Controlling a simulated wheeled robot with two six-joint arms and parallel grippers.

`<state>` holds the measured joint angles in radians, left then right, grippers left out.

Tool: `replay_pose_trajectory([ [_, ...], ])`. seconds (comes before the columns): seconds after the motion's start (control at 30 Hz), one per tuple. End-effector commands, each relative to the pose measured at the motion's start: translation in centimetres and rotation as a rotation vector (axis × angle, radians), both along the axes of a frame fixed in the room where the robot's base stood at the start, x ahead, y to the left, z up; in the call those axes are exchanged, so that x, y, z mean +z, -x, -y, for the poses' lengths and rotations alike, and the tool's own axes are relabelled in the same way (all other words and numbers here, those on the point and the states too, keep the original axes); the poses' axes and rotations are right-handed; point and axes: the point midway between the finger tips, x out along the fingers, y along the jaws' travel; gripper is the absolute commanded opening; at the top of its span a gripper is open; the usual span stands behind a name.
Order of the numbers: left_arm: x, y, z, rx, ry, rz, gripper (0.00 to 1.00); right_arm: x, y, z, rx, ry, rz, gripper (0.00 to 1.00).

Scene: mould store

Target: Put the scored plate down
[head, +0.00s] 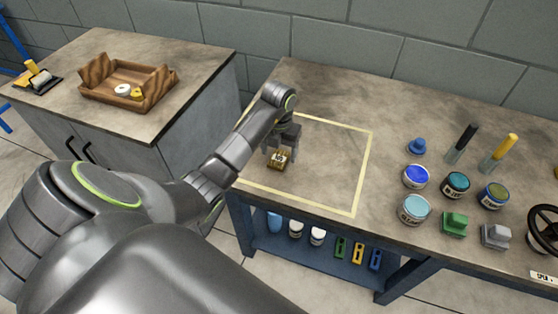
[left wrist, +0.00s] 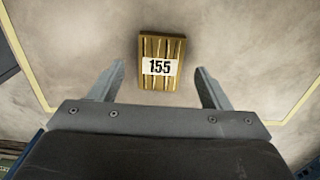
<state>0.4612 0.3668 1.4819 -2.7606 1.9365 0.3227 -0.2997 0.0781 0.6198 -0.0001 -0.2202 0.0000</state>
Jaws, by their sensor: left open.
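The scored plate (head: 278,159) is a small brass-coloured block with grooves and a white label. In the left wrist view the plate (left wrist: 161,62) shows the label "155" and lies on the worktop, inside the pale yellow outline (head: 366,161). My left gripper (head: 279,152) is over the plate with its fingers pointing down. In the left wrist view its fingers (left wrist: 160,82) are wide apart, one to each side of the plate, with a gap on both sides. The right gripper does not show.
Paint tins (head: 415,209), blocks (head: 454,223) and yellow-handled tool (head: 505,147) stand on the right of the bench. A wooden tray (head: 115,95) sits on the cabinet at left. Most of the outlined area right of the plate is clear. A shelf below holds several items.

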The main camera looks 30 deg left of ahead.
Motion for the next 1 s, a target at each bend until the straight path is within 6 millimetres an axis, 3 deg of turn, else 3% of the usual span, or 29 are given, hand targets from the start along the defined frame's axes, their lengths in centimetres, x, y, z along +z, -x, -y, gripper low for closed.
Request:
replay_pose_trajectory([
  [0.13, -1.5, 0.0, 0.0, -0.001, 0.001, 0.000, 0.71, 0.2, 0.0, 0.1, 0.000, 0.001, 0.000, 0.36],
  [0.4, -1.7, -0.1, 0.0, -0.001, -0.001, 0.003, 0.71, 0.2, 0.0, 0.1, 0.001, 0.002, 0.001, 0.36],
  [0.9, -1.6, -0.1, 0.0, -0.001, -0.001, 0.005, 0.05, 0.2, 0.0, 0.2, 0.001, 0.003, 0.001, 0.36],
  [1.0, -1.6, -0.1, 0.0, -0.001, -0.001, 0.005, 0.02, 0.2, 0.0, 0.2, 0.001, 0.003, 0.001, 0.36],
])
